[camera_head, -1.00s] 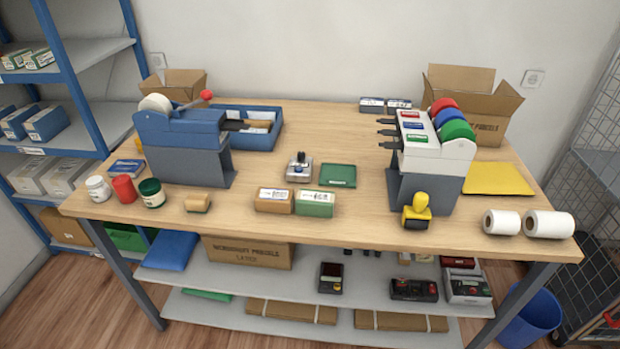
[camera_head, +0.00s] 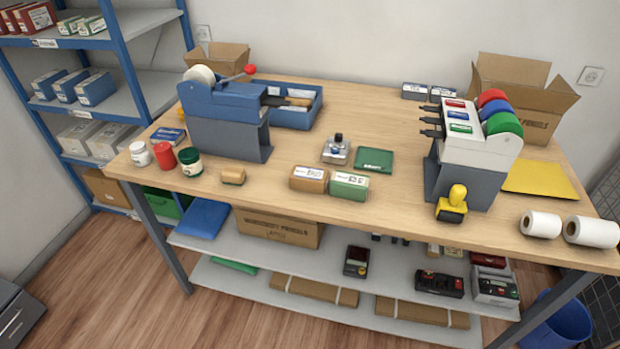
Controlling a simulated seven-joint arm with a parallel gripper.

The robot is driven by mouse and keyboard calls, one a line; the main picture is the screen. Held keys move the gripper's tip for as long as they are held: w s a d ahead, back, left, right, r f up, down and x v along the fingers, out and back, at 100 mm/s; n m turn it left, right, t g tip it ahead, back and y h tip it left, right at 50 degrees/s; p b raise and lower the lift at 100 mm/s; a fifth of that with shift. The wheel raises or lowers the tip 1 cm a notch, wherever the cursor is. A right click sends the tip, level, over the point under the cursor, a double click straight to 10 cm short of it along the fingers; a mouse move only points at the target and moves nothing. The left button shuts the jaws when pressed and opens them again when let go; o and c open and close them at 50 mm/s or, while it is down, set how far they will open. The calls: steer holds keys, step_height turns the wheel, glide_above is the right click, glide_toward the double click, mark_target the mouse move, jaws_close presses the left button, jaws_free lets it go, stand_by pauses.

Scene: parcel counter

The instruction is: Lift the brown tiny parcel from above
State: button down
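A small brown parcel (camera_head: 309,180) with a white label on top lies near the front edge of the wooden table, left of centre. A similar green parcel (camera_head: 349,186) with a white label lies close against its right side. Nothing lies on top of the brown parcel, and its top is fully visible. My gripper is not in view.
A small tan block (camera_head: 233,176) lies left of the parcels. A clear-based device (camera_head: 336,150) and a green pad (camera_head: 374,160) stand behind. A blue dispenser (camera_head: 226,120), a multi-roll dispenser (camera_head: 470,150) and a yellow-handled stamp (camera_head: 452,205) flank them. Bare tabletop (camera_head: 400,213) lies right of the parcels.

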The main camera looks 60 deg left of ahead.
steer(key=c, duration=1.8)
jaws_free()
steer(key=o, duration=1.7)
